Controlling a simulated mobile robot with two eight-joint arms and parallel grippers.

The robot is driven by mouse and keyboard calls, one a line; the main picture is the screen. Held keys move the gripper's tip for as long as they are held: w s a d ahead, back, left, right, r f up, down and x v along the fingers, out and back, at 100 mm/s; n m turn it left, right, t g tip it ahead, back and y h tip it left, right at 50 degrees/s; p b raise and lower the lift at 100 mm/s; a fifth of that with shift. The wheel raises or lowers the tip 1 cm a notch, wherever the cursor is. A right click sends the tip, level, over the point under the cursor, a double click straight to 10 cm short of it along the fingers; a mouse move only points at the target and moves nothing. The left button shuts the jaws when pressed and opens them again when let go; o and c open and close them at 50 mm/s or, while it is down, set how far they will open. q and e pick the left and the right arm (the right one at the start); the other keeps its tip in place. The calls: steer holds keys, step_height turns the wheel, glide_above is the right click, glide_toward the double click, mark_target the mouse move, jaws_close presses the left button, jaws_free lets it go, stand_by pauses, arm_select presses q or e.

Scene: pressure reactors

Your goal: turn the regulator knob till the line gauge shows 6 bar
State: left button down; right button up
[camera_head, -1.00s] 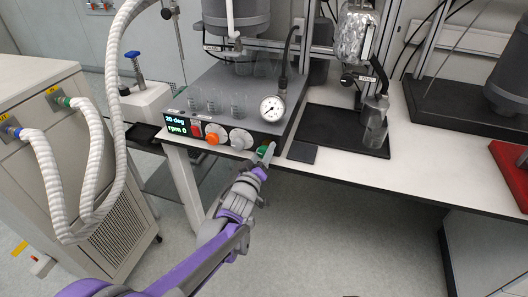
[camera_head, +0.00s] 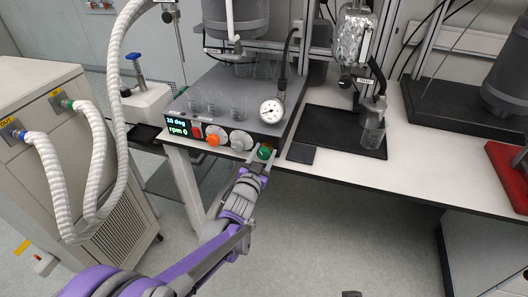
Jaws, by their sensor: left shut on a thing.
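The green knob (camera_head: 264,153) sits at the right end of the front panel of the grey reactor base. My left gripper (camera_head: 262,158) comes up from below and is shut on this knob, its fingers on either side, partly covering it. The round white line gauge (camera_head: 271,111) stands at the right front corner of the base, above the knob. Its needle is too small to read surely.
The panel also has a display (camera_head: 177,126) reading 20 deg and rpm 0, an orange knob (camera_head: 213,140) and grey dials (camera_head: 240,140). Glass beakers (camera_head: 238,107) stand on the base. White hoses (camera_head: 118,100) hang at left.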

arm_select(q)
steer(key=m+p, duration=0.1)
steer(key=m, duration=0.3)
steer(key=shift+m, duration=0.3)
steer(key=m+p, duration=0.1)
steer(key=m, duration=0.2)
steer(key=shift+m, duration=0.3)
steer(key=m+p, duration=0.1)
steer(key=m, duration=0.3)
steer(key=shift+m, duration=0.3)
steer(key=shift+f+m+p, duration=0.15)
steer(key=shift+m+p, duration=0.55)
steer(key=shift+m, duration=1.2)
steer(key=shift+c, duration=1.3)
jaws_free()
steer(key=shift+s, duration=0.1)
